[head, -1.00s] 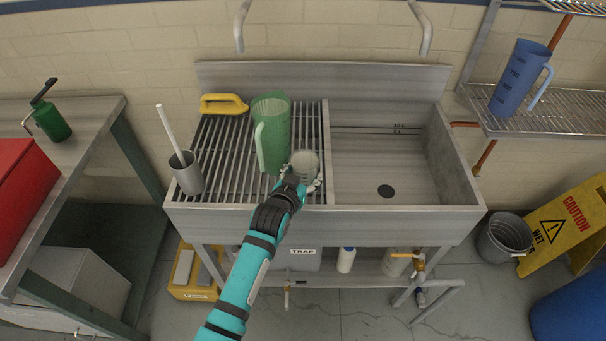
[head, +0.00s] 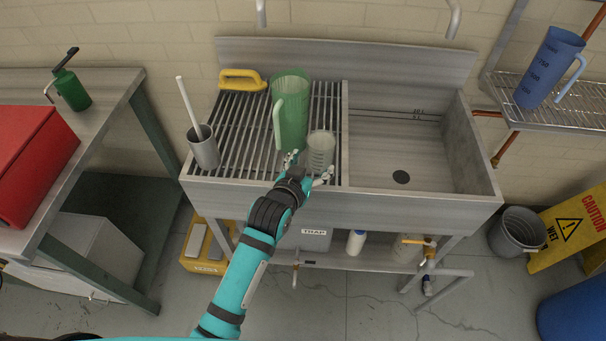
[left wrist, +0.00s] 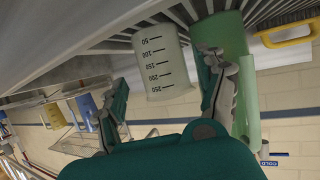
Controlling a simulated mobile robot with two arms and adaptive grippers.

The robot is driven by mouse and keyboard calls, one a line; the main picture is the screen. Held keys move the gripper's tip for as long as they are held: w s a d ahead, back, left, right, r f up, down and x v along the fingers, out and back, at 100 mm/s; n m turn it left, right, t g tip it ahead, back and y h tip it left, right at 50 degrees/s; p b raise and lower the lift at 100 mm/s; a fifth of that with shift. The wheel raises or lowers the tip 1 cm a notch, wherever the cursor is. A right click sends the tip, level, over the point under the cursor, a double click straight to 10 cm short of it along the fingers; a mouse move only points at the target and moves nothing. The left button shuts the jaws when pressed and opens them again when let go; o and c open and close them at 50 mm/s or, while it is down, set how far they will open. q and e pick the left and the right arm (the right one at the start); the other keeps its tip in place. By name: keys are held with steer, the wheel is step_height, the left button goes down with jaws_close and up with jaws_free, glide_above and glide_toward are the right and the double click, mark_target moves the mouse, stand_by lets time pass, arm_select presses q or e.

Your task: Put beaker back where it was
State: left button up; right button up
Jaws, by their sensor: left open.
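The beaker (head: 320,150) is a small clear cup on the front right part of the slatted drainboard, beside the tall green jug (head: 290,108). In the left wrist view the beaker (left wrist: 163,62) shows dark graduation marks and a jaw on each side of it. My left gripper (head: 309,167) is open at the drainboard's front edge, close to the beaker. In the left wrist view the open jaws of the gripper (left wrist: 160,85) lie apart, with the green jug (left wrist: 238,90) just behind the right one. Contact with the beaker cannot be told. My right gripper is not in view.
The sink basin (head: 400,150) to the right is empty. A blue jug (head: 548,68) stands on the rack. A bench (head: 110,120) is at left.

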arm_select(q)
steer(key=v, duration=0.5)
steer(key=shift+s+a+r, duration=0.15)
steer(key=shift+s+r, duration=0.05)
steer(key=shift+s, duration=0.15)
